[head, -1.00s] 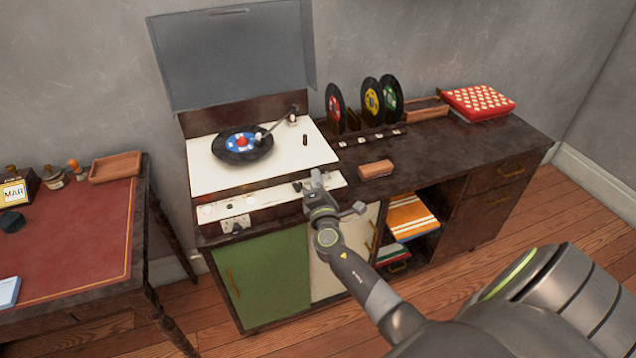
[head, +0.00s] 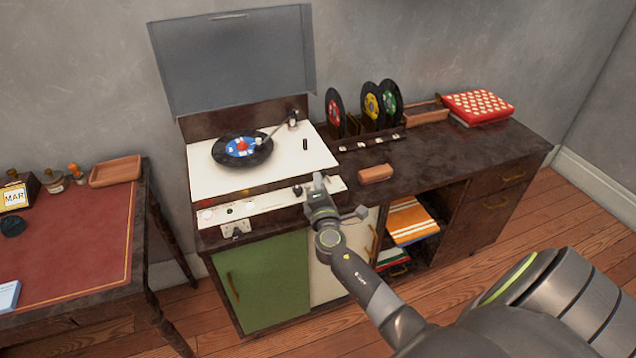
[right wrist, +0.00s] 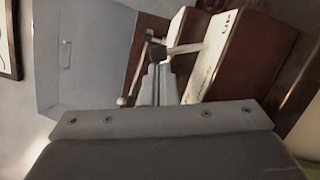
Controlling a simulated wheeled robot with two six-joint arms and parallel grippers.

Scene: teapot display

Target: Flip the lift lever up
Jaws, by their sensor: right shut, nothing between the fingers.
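A record player with a white deck (head: 205,178) is built into the cabinet. A small dark upright lever (head: 305,145) stands on the deck's right side; I take it for the lift lever. The tonearm (head: 275,130) reaches over a black record (head: 225,150) with a blue label. My right gripper (head: 318,182) is shut and empty, at the right end of the front control panel (head: 265,208), beside a dark knob (head: 297,190). In the right wrist view my fingertips (right wrist: 157,78) are close to a dark knob-like part (right wrist: 157,54); contact is unclear. My left gripper is out of view.
The grey lid (head: 235,60) stands open behind the deck. A brown block (head: 376,173) lies right of the player. Upright records (head: 372,105) and a red patterned box (head: 478,105) stand further back. A red-topped desk (head: 75,240) is at left.

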